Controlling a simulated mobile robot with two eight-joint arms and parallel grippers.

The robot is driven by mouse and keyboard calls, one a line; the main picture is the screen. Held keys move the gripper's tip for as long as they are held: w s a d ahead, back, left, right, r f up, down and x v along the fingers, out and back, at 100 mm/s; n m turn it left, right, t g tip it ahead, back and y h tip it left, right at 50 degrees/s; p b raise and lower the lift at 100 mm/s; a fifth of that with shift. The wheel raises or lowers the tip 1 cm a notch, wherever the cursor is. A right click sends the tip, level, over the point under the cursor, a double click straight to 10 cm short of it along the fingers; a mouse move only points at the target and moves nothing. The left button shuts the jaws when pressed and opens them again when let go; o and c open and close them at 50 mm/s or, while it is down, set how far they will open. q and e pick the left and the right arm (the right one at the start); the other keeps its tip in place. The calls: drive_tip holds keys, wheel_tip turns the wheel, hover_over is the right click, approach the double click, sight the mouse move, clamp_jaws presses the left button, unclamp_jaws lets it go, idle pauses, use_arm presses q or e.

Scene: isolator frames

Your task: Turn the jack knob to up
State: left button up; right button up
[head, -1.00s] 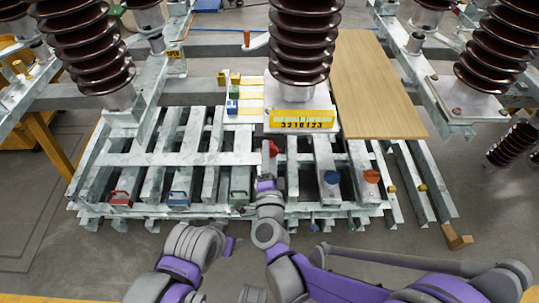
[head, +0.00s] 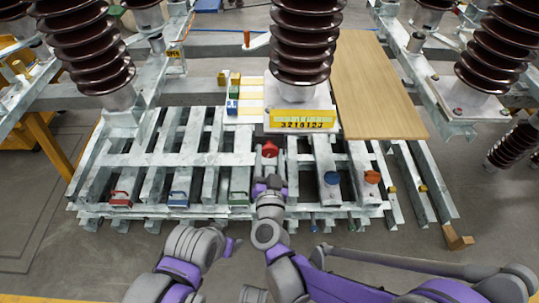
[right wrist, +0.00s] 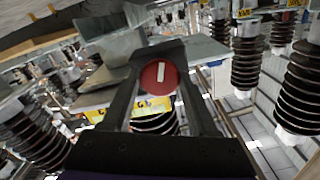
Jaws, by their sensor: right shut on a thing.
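A round red knob (head: 270,150) stands on the grey metal frame just below the yellow number plate in the head view. The red knob (right wrist: 159,77) also shows in the right wrist view, with a white bar mark running nearly upright in that picture. My right gripper (head: 269,168) is shut on the red knob, and its dark fingers (right wrist: 160,88) lie on both sides of it. The contact is small and partly hidden. My left gripper (head: 233,245) is low and left of the right arm, away from the frame; its jaws are too small to read.
A blue knob (head: 331,178) and an orange knob (head: 372,177) stand to the right on the frame. A brown insulator (head: 301,45) rises behind the yellow plate (head: 302,119). A wooden board (head: 378,85) lies at right.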

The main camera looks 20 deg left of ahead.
drive_tip(key=shift+n, duration=0.8)
drive_tip(key=o, duration=1.4)
drive_tip(key=shift+c, duration=0.2)
drive_tip(key=v, duration=1.1)
drive_tip(key=shift+w, duration=0.1)
